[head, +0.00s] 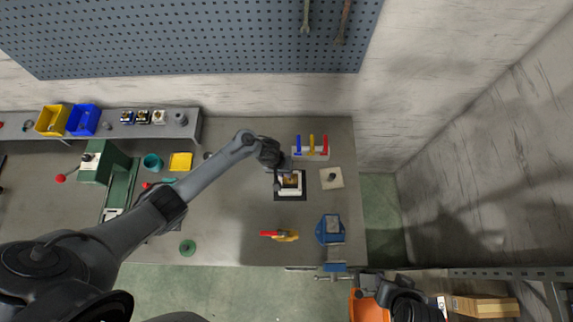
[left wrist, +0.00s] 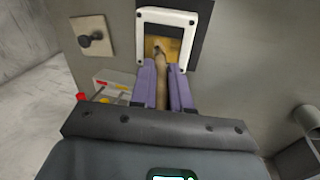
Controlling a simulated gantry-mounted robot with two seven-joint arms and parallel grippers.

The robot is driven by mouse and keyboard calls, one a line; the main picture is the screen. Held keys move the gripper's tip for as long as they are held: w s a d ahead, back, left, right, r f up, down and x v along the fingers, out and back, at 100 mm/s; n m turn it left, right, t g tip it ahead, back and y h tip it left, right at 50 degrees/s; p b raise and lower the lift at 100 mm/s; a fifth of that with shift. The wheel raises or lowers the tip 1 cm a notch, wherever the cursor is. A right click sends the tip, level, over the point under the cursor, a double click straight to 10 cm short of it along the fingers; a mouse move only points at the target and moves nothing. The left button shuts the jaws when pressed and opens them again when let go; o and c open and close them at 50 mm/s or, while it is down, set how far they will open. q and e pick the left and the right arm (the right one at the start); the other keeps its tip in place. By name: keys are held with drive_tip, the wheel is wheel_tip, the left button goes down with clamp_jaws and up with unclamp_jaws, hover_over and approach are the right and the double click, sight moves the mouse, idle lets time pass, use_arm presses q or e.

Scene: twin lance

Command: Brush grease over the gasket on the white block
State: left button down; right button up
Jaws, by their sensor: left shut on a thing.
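The white block (head: 299,190) sits on a black mat (head: 281,197) near the middle of the bench. In the left wrist view it is a white frame (left wrist: 190,19) around a yellow-brown inside (left wrist: 173,47); the gasket cannot be made out clearly. My left gripper (head: 278,182) is over the block's left side. In the left wrist view its purple fingers (left wrist: 164,84) are shut on a wooden-handled brush (left wrist: 162,76), whose far end is over the block's inside. Contact cannot be told. My right gripper (head: 370,285) is beyond the bench's front edge, its fingers unclear.
A rack (head: 318,157) with blue, yellow and red handles stands behind the block. A beige plate (head: 325,184) with a dark knob lies to its right. A blue vise (head: 330,228) and a red-and-yellow tool (head: 284,236) are nearer the front. Bench left of the tool is fairly clear.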

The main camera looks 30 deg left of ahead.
use_arm(q)
drive_tip(key=shift+s+a, duration=0.1)
drive_tip(key=shift+a, duration=0.1)
drive_tip(key=shift+s+a, duration=0.3)
drive_tip(key=shift+a, duration=0.2)
drive_tip(key=shift+a, duration=0.1)
drive_tip(key=shift+s+a, duration=0.25)
drive_tip(key=shift+a, duration=0.15)
drive_tip(key=shift+d, duration=0.1)
drive_tip(key=shift+w+d, duration=0.35)
drive_tip(key=shift+d, duration=0.2)
drive_tip(key=shift+w+d, duration=0.3)
drive_tip(key=shift+d, duration=0.3)
drive_tip(key=shift+d, duration=0.1)
